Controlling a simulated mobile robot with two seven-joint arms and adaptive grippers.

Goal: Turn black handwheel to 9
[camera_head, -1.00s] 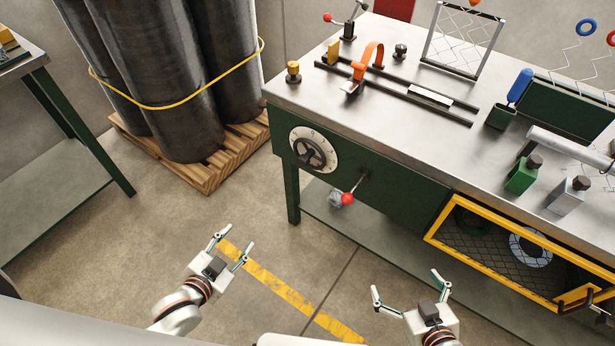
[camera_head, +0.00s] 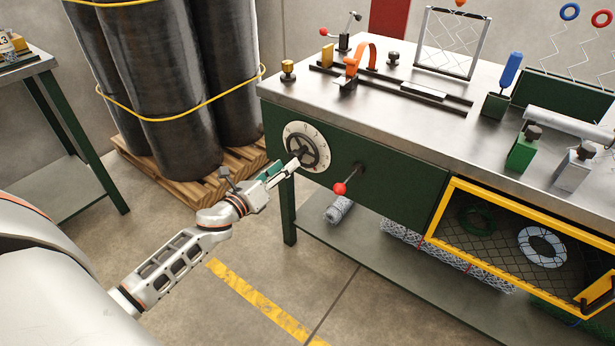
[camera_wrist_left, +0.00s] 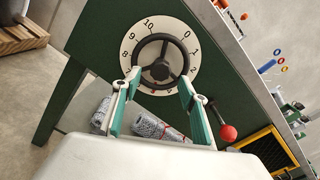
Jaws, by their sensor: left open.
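The black handwheel (camera_head: 307,152) is a three-spoked wheel on a white numbered dial (camera_head: 290,132), on the left of the bench's green front. In the left wrist view the handwheel (camera_wrist_left: 161,62) faces me, and the dial (camera_wrist_left: 141,30) reads 0 to 10, with 10 and 9 at its upper left. A small red mark shows at the dial's bottom, partly hidden. My left gripper (camera_head: 290,168) is open in front of the wheel; in the wrist view its fingertips (camera_wrist_left: 160,76) straddle the wheel's lower part. I cannot tell whether they touch it. My right gripper is out of view.
A red-knobbed lever (camera_head: 340,188) sticks out just right of the wheel. A yellow-framed mesh door (camera_head: 437,215) is further right. Black rolls (camera_head: 170,90) stand on a pallet at the left. Wire rolls (camera_head: 338,210) lie on the lower shelf. The floor in front is clear.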

